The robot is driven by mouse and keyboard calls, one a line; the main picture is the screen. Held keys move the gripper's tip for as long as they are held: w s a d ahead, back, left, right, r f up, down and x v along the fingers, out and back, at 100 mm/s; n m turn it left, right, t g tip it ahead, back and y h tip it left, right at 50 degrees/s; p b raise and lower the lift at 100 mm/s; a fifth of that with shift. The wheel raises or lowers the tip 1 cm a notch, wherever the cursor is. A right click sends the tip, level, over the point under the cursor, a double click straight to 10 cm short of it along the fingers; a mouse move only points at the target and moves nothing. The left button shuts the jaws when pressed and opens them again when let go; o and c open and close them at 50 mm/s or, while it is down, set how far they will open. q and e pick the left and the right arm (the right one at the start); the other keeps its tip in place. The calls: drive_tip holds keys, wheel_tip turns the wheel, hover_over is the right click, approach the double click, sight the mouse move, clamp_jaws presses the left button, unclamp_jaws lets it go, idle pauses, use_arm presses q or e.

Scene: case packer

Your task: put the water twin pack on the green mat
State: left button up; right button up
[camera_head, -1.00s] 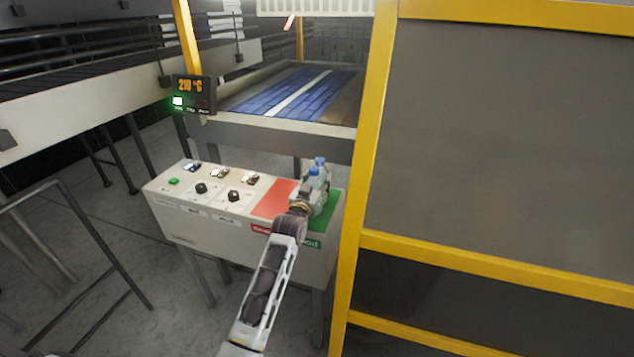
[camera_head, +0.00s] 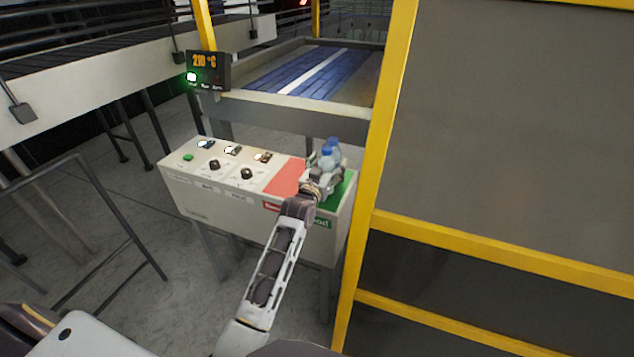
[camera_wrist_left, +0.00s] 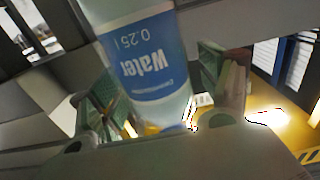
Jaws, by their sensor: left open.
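The water twin pack (camera_head: 329,153) is two clear bottles with blue tops, upright at the right end of the white panel box. In the left wrist view a bottle with a blue "Water 0.25 l" label (camera_wrist_left: 148,60) stands between my green-padded fingers. My left gripper (camera_head: 322,182) is open around it. The green mat (camera_head: 344,192) lies under and beside the gripper, right of the red mat (camera_head: 285,176). The gripper hides the foot of the pack, so I cannot tell how it rests on the mat. My right gripper is not in view.
The panel box (camera_head: 210,188) has knobs and switches left of the mats. A yellow frame post (camera_head: 378,150) stands close to the right of the green mat. A blue conveyor (camera_head: 310,72) and a display (camera_head: 208,70) reading 210 °C are behind.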

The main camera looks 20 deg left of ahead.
use_arm(q)
drive_tip(key=s, duration=1)
drive_tip(key=shift+a, duration=0.15)
drive_tip(key=shift+s+r, duration=0.1)
drive_tip(key=shift+s, duration=0.15)
idle(0.4)
drive_tip(key=s+p, duration=0.3)
drive_tip(key=s, duration=0.4)
drive_tip(key=shift+s, duration=0.35)
idle(0.7)
drive_tip(key=shift+a, duration=0.1)
idle(0.5)
